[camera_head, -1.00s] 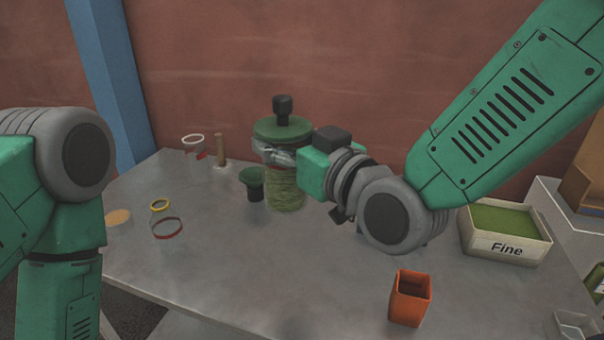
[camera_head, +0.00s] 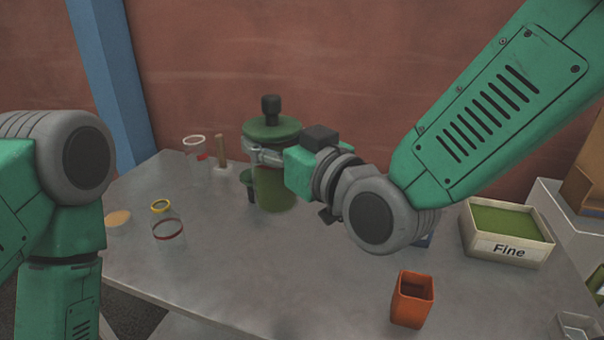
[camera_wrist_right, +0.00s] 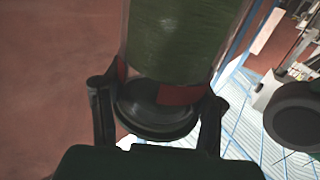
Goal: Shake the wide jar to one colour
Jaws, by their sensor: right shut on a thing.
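The wide jar (camera_head: 274,186) is clear, with dull green powder inside and a green lid (camera_head: 271,130) with a black knob. It stands nearly upright in the head view. The powder looks an even green there. My right gripper (camera_head: 262,157) is shut on the jar just below the lid, coming from the right. In the right wrist view the jar's green wall (camera_wrist_right: 180,40) fills the top middle, with a red patch near a dark round part between the two fingers (camera_wrist_right: 157,105). I cannot tell whether the jar's base touches the table. My left gripper is out of view; only its arm shows.
Clear containers with yellow (camera_head: 161,206) and white (camera_head: 195,142) rims stand left. An orange cup (camera_head: 411,299) is at front right, and a "Fine" tray (camera_head: 507,249) of green powder is farther right. The table's front middle is clear.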

